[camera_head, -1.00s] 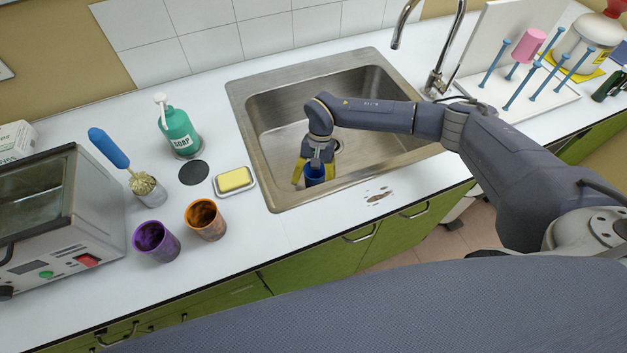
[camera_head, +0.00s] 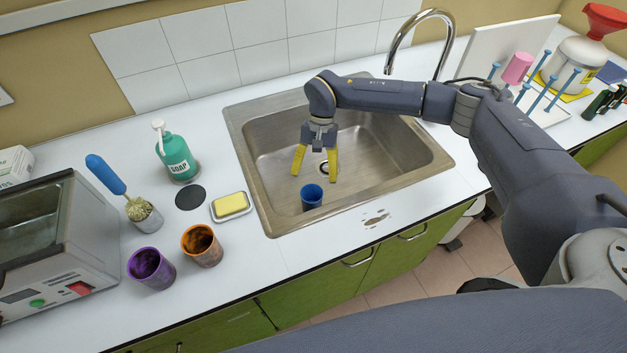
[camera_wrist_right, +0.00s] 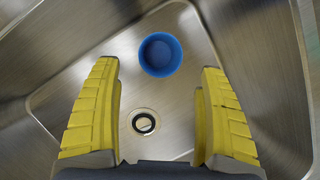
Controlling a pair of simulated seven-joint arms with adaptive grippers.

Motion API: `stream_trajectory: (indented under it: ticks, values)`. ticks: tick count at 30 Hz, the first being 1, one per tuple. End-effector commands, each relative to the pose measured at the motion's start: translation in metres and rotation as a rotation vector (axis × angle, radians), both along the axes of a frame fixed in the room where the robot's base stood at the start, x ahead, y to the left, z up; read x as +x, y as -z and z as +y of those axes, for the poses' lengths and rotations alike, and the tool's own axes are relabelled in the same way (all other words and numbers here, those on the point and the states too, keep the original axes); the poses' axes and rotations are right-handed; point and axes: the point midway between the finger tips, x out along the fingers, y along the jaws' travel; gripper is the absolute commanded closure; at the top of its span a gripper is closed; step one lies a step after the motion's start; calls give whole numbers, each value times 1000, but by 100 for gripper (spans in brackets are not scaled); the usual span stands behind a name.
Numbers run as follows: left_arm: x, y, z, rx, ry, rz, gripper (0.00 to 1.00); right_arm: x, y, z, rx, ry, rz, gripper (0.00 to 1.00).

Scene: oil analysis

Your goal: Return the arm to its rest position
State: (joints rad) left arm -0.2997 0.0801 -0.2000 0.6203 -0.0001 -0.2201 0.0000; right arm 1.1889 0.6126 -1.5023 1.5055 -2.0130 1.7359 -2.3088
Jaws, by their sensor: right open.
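My right arm (camera_head: 400,97) reaches in from the right over the sink. My right gripper (camera_head: 314,176) has yellow fingers spread apart, with nothing between them, above the sink basin. In the right wrist view the open fingers (camera_wrist_right: 160,110) frame the drain, and a blue cup (camera_wrist_right: 160,54) stands beyond them, apart from both. In the head view the blue cup (camera_head: 312,197) is in the front part of the basin, just below the gripper. My left gripper is not in view.
The metal sink (camera_head: 262,200) has a tall curved faucet (camera_head: 441,45) behind it. Left of it are a yellow sponge on a dish (camera_head: 231,205), a soap bottle (camera_head: 177,155), an orange cup (camera_head: 203,246) and a purple cup (camera_head: 151,268). A peg rack (camera_head: 497,50) stands right.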

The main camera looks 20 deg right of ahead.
Motion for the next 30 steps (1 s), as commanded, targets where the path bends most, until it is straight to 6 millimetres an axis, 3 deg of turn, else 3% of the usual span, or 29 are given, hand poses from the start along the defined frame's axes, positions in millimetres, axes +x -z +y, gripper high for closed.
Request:
stream_trajectory:
  ticks: [17, 20, 23, 26, 30]
  values:
    - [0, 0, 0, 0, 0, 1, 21, 2, -5, -1, 2, 1, 0, 23]
    - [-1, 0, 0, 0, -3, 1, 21, 1, -10, 6, 25, 12, 9, 23]
    - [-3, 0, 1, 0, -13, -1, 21, -1, -27, 28, 96, 44, 36, 23]
    - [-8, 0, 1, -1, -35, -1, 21, -3, -60, 64, 219, 97, 93, 23]
    - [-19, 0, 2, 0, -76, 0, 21, -7, -131, 115, 433, 175, 215, 23]
